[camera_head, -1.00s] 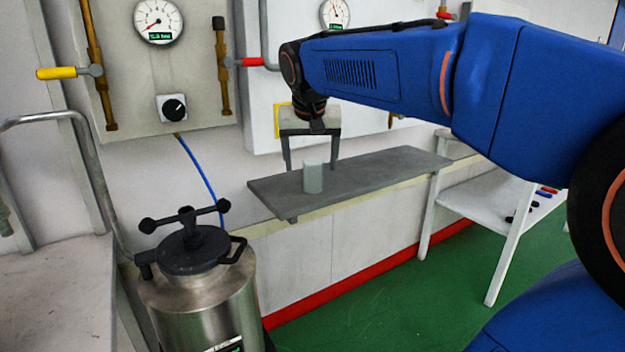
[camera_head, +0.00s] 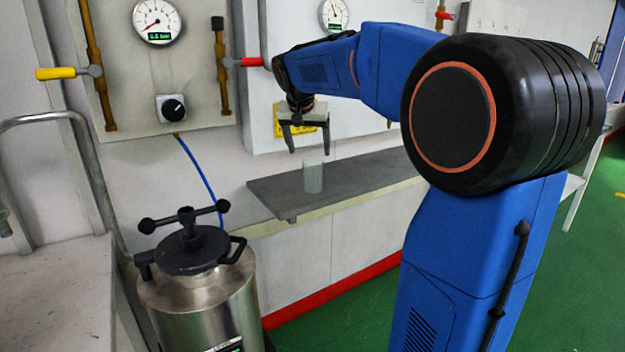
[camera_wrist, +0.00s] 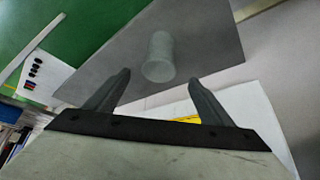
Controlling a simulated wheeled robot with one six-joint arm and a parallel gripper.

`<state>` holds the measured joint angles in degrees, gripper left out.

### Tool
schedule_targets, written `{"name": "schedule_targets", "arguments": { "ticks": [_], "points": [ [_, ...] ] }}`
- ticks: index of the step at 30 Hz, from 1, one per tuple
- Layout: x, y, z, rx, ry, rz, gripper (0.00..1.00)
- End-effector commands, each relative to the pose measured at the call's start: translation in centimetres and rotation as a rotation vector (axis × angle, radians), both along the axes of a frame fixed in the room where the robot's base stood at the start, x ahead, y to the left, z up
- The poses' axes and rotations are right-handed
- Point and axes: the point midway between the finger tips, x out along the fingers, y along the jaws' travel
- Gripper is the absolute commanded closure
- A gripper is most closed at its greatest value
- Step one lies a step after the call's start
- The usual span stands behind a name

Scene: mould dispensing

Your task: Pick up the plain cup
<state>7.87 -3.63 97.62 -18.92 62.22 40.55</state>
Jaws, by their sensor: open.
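The plain cup (camera_head: 313,177) is a small pale grey-green cylinder. It stands upright on the dark grey shelf (camera_head: 270,193), near the shelf's left end. It also shows in the wrist view (camera_wrist: 159,58), beyond the fingertips and roughly between them. My gripper (camera_head: 309,150) is open and empty. Its fingers point down above the cup, and the cup's top sits just below the fingertip level. In the wrist view the two fingers (camera_wrist: 158,78) are spread wide, with the cup apart from both.
A metal vessel (camera_head: 200,300) with a black lid and handles stands at the lower left. A wall panel with a gauge (camera_head: 157,20) and valve handles is behind. A yellow label (camera_head: 312,117) is on the wall panel behind my gripper. Most of the shelf is bare.

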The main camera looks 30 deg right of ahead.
Motion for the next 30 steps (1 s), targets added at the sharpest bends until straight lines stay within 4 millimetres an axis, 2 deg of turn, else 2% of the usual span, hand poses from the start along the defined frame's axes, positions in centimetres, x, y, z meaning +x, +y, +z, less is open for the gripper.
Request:
{"name": "schedule_targets", "arguments": {
  "ticks": [3,6,16,25,30],
  "points": [
    [0.6,-0.7,-1.8,0.001,0.002,0.0,0.25],
    [1.1,-1.1,-2.7,0.0,0.001,0.0,0.25],
    [1.7,-1.7,-4.3,0.0,0.001,0.0,0.25],
    [3.1,-3.1,-7.6,0.0,0.002,0.0,0.25],
    [3.3,-3.3,-7.9,0.0,0.0,0.0,0.25]
  ]
}}
